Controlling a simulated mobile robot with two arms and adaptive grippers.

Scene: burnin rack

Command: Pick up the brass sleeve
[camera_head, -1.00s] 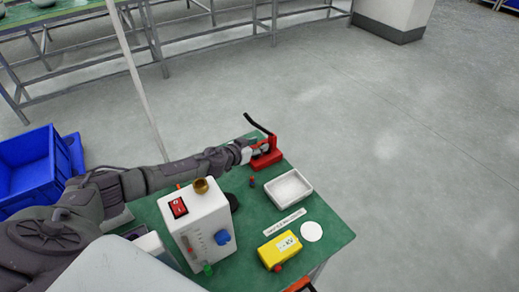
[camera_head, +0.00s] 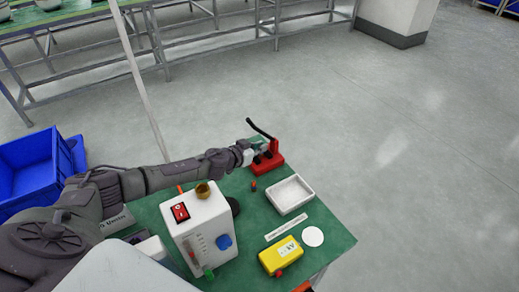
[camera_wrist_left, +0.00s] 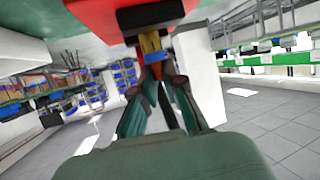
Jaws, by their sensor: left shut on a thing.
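My left gripper (camera_head: 258,158) is at the red fixture (camera_head: 273,163) with the black lever, at the far corner of the green table. In the left wrist view its fingers (camera_wrist_left: 153,70) are closed on a small yellow-brass piece (camera_wrist_left: 151,46), which looks like the brass sleeve. A blue band shows between the fingertips. The piece sits directly below a black block (camera_wrist_left: 150,15) under red material; whether they touch I cannot tell. Another round brass part (camera_head: 203,190) stands on top of the white box. My right gripper is not in view.
The white box (camera_head: 200,232) with a red switch stands close to my left arm. A white tray (camera_head: 289,208), a yellow box (camera_head: 280,256), a white disc (camera_head: 313,236) and a label strip (camera_head: 286,224) are on the green table (camera_head: 335,240). A blue crate (camera_head: 50,165) is left.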

